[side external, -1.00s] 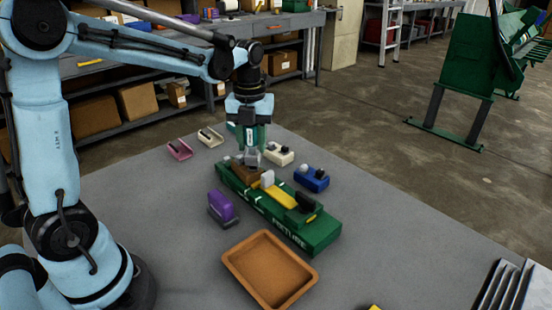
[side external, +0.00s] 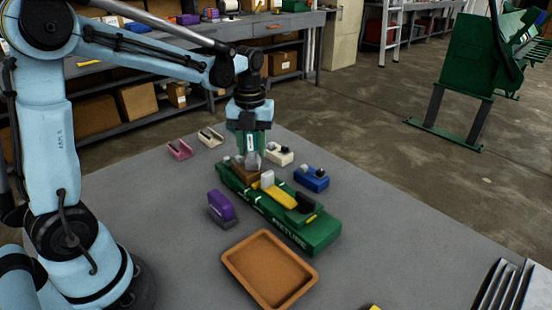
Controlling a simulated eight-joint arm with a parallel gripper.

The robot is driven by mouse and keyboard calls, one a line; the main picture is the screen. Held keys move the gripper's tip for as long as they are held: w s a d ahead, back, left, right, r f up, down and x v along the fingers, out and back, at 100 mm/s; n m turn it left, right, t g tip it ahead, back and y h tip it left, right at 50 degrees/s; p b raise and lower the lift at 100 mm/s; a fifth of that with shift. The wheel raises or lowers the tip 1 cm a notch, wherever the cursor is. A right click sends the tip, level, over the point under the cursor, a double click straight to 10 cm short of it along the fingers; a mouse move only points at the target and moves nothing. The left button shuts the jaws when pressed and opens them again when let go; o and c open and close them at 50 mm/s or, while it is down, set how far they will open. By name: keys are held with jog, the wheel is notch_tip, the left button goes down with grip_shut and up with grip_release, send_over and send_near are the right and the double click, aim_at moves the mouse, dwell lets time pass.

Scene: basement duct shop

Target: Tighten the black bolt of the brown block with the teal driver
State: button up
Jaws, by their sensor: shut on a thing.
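The brown block (side external: 240,173) sits at the far end of the long green fixture (side external: 318,232) on the grey table. My gripper (side external: 250,147) is directly over the block, pointing down. It is shut on the teal driver (side external: 250,140), which is upright and mostly covered by the jaws. The driver's lower end is down at the brown block; I cannot tell whether it touches the bolt. The black bolt is hidden behind the gripper and driver.
A purple block (side external: 221,204) stands left of the fixture, a tan tray (side external: 233,262) in front. A blue block (side external: 312,178) and a cream block (side external: 280,154) are behind it. Pink (side external: 179,149) and cream (side external: 210,137) holders lie at the back left.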

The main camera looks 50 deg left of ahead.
dwell(0.4)
jog(key=m, duration=0.3)
jog(key=shift+m, duration=0.3)
jog(key=shift+n, duration=0.8)
jog(key=shift+r, duration=2.5)
